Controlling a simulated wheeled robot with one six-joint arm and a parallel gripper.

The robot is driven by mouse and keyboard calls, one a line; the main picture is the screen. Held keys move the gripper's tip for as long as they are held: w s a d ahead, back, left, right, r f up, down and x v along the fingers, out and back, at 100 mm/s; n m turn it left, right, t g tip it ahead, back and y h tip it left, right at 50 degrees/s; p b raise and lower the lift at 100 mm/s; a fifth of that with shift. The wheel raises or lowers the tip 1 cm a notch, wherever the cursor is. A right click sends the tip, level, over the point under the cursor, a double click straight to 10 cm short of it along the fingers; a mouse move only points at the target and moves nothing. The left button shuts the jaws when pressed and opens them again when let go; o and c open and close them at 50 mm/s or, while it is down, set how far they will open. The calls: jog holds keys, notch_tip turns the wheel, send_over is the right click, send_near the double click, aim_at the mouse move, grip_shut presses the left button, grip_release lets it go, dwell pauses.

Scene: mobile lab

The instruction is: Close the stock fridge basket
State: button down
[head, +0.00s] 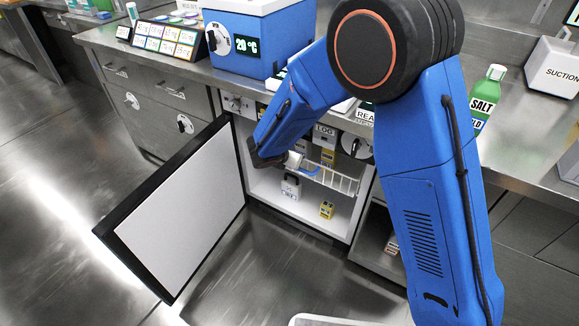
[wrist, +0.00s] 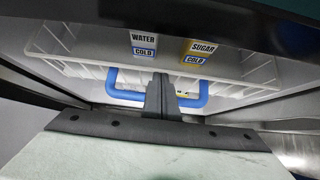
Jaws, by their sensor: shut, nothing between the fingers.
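The stock fridge stands open under the bench, its door (head: 185,205) swung out to the left. Its white wire basket (head: 340,180) sits in the upper part of the opening, with a blue handle (head: 308,171) on its front. The basket (wrist: 75,70) and blue handle (wrist: 112,88) also show in the wrist view, with water and sugar items labelled COLD inside. My gripper (wrist: 160,90) is shut and empty, at the middle of the handle. I cannot tell whether it touches.
On the fridge floor stand a padlock-like white item (head: 290,187) and a yellow item (head: 327,209). Drawers (head: 150,80) are left of the fridge. The bench above carries a blue box reading 20 °C (head: 262,38) and a green salt bottle (head: 487,95). The floor in front is clear.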

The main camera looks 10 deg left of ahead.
jog(key=shift+w+d, duration=0.2)
jog(key=shift+w, duration=0.3)
jog(key=shift+w+d, duration=0.15)
jog(key=shift+w, duration=0.3)
